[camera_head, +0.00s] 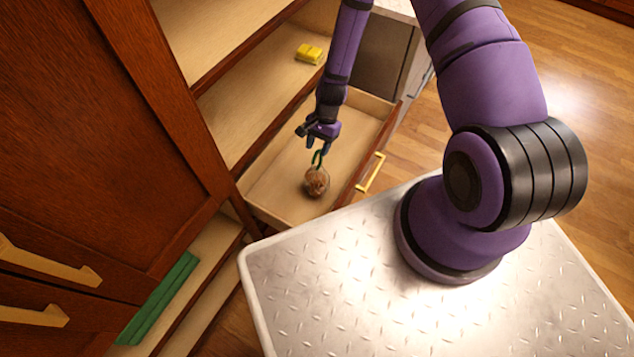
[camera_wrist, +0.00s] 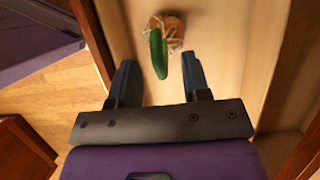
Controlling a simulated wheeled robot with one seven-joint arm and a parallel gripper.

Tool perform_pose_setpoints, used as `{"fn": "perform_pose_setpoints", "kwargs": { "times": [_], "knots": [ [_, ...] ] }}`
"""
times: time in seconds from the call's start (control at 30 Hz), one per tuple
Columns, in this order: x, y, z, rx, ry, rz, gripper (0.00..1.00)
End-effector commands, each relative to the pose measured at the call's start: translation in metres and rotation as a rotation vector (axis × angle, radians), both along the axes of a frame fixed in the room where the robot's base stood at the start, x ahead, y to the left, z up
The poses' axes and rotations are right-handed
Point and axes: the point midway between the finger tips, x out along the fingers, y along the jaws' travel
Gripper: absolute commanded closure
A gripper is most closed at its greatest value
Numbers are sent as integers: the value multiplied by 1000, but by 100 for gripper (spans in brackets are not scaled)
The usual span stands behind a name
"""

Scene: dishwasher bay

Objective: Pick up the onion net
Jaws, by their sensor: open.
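The onion net (camera_head: 316,183) is a brown-orange bundle with a green loop on top. It lies in an open wooden drawer (camera_head: 283,200). In the wrist view the onion net (camera_wrist: 173,27) shows at the top, with its green loop (camera_wrist: 158,53) reaching down toward the space between my fingers. My gripper (camera_head: 319,141) is open, above the drawer and just behind the net in the head view. In the wrist view my gripper (camera_wrist: 160,78) has its two dark fingers apart, with nothing seen held between them. I cannot tell whether a finger touches the loop.
The drawer front with a brass handle (camera_head: 371,172) stands on the right side of the drawer. A yellow item (camera_head: 309,54) lies on a shelf behind. Green items (camera_head: 158,298) lie in a lower compartment at left. A tall brown cabinet door (camera_head: 95,110) fills the left.

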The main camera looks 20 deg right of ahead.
Motion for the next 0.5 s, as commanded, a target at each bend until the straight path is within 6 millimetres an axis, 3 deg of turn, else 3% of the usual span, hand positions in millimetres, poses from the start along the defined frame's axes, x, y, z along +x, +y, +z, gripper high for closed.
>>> {"fn": "perform_pose_setpoints", "kwargs": {
  "times": [0.23,0.5],
  "knots": [
    [-9,10,-31,1,2,0,56],
    [-11,13,-40,0,0,0,56]
  ]
}}
